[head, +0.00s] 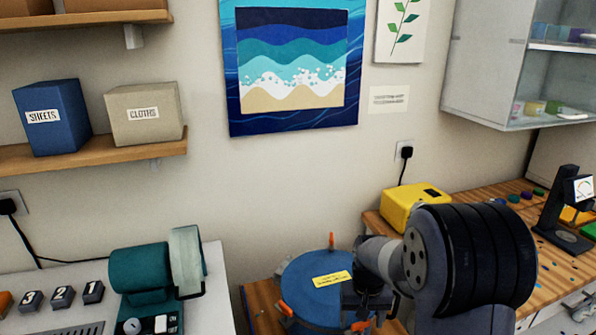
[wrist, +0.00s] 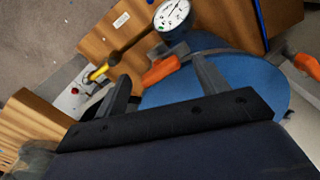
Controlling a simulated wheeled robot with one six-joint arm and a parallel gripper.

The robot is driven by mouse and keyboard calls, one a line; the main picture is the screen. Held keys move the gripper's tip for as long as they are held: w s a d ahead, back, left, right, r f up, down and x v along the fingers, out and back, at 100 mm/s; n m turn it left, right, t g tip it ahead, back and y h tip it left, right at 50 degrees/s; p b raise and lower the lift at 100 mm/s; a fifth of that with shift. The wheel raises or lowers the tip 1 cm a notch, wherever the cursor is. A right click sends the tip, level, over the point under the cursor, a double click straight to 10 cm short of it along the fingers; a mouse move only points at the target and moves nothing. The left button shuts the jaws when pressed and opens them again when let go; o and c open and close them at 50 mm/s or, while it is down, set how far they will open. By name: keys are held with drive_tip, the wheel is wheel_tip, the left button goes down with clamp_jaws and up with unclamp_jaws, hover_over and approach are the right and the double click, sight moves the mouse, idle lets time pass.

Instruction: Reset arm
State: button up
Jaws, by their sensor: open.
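My gripper (head: 366,312) is low in the head view, in front of the right side of a blue round lidded pot. In the wrist view my gripper (wrist: 166,84) shows two grey fingers spread apart with nothing held between them. The blue pot (head: 300,287) has orange clamp handles and a yellow label on its lid. The pot also fills much of the wrist view (wrist: 235,85), just beyond the fingers. An orange handle (wrist: 161,70) appears between the fingertips; I cannot tell whether it touches them. My arm hides part of the pot and the bench.
A yellow box (head: 408,208) stands on the right wooden bench, near a black stand (head: 568,210). A teal machine (head: 145,275) and numbered blocks are at left. A glass-fronted cabinet (head: 492,60) hangs upper right. A round gauge (wrist: 173,18) shows beyond the fingers.

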drive_tip(key=m+p, duration=0.1)
drive_tip(key=m, duration=0.6)
drive_tip(key=m+p, duration=0.2)
drive_tip(key=m, duration=0.5)
drive_tip(key=shift+r, duration=1.2)
drive_tip(key=shift+r, duration=0.1)
